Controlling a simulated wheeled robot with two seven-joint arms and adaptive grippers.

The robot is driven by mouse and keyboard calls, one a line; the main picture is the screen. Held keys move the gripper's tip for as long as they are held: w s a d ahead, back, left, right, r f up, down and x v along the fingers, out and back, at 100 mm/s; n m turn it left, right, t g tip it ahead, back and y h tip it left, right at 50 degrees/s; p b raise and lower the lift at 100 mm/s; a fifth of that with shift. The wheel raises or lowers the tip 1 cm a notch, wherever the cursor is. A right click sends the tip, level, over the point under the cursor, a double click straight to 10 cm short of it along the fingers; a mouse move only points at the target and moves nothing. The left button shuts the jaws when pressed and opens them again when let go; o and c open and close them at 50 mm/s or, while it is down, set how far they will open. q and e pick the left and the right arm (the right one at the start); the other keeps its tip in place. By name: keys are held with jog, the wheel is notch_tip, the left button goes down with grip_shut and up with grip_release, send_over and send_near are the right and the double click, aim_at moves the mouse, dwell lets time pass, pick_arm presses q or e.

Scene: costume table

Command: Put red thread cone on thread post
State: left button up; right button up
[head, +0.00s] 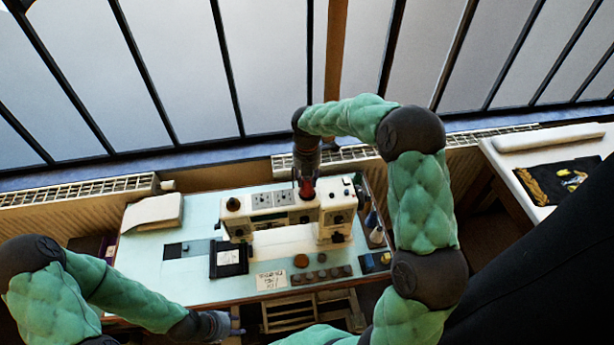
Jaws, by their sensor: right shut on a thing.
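The red thread cone (307,188) is at the top of the white sewing machine (285,214), towards its right part. My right gripper (306,179) points down from above and is shut on the cone. The fingers cover part of the cone. I cannot make out the thread post, and I cannot tell whether the cone touches the machine. My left gripper (232,325) is low in the view, in front of the table's near edge and away from the machine. Its fingers are too small to read.
The pale table (150,270) carries a folded white cloth (152,212), a black-framed pad (229,258), a paper note (271,280) and several dark round pieces (322,274). Small items crowd the right edge. A radiator (80,190) and windows stand behind. Another table (520,165) is at right.

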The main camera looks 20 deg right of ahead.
jog(key=shift+f, duration=0.3)
dwell(0.6)
jog(key=o, duration=1.3)
jog(key=shift+c, duration=0.2)
notch_tip(320, 180, up, 12)
